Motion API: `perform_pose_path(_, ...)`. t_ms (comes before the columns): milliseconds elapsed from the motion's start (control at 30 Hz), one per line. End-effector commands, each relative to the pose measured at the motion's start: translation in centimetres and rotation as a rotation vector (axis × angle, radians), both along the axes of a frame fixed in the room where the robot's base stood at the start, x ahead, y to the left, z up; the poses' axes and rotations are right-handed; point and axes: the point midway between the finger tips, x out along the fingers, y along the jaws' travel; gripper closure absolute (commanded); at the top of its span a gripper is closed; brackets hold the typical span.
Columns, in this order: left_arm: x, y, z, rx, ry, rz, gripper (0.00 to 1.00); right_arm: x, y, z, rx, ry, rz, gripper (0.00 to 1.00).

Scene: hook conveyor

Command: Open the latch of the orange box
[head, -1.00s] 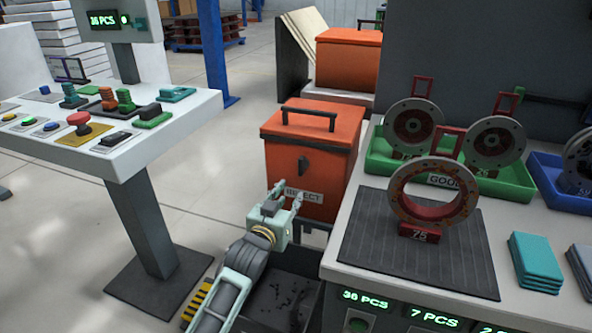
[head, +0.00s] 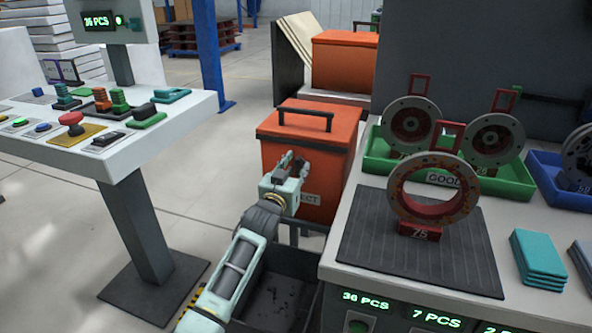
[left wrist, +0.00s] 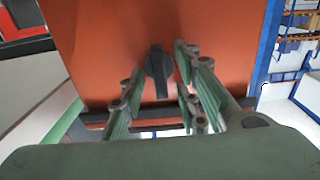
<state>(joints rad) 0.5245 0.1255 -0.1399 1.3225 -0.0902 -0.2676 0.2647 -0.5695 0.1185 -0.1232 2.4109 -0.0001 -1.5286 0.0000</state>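The orange box (head: 300,132) with a black lid handle (head: 304,121) stands beyond the near dark bin, left of the work table. A label reading "REJECT" is partly hidden on its front. My left gripper (head: 291,163) is in front of the box's front face and covers the latch in the head view. In the left wrist view the dark latch (left wrist: 158,68) shows on the orange face, ahead of and between the fingers of my left gripper (left wrist: 160,85). The fingers are apart, and I cannot tell whether they touch the latch. My right gripper is not in view.
The work table (head: 345,232) on the right holds a dark mat with a ring part, a green tray and blue pads. A control panel (head: 140,140) stands on the left. A second orange box (head: 340,62) is behind. The floor between is clear.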

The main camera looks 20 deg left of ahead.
Motion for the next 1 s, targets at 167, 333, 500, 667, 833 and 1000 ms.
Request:
perform_pose_path(167,0.0,0.0,0.0,0.0,0.0,0.0,0.71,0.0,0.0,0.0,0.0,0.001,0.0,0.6)
perform_pose_path(333,0.0,0.0,0.0,0.0,0.0,0.0,0.86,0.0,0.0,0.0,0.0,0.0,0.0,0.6)
perform_pose_path(500,0.0,0.0,0.0,0.0,0.0,0.0,1.0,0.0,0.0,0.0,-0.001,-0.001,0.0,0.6)
perform_pose_path(667,0.0,0.0,0.0,0.0,0.0,0.0,1.0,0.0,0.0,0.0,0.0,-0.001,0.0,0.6)
perform_pose_path(833,0.0,0.0,0.0,0.007,0.0,0.0,1.0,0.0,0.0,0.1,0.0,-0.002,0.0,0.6)
perform_pose_path(1000,0.0,-0.1,0.1,0.05,-0.001,0.0,1.0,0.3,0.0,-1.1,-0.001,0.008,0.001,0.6)
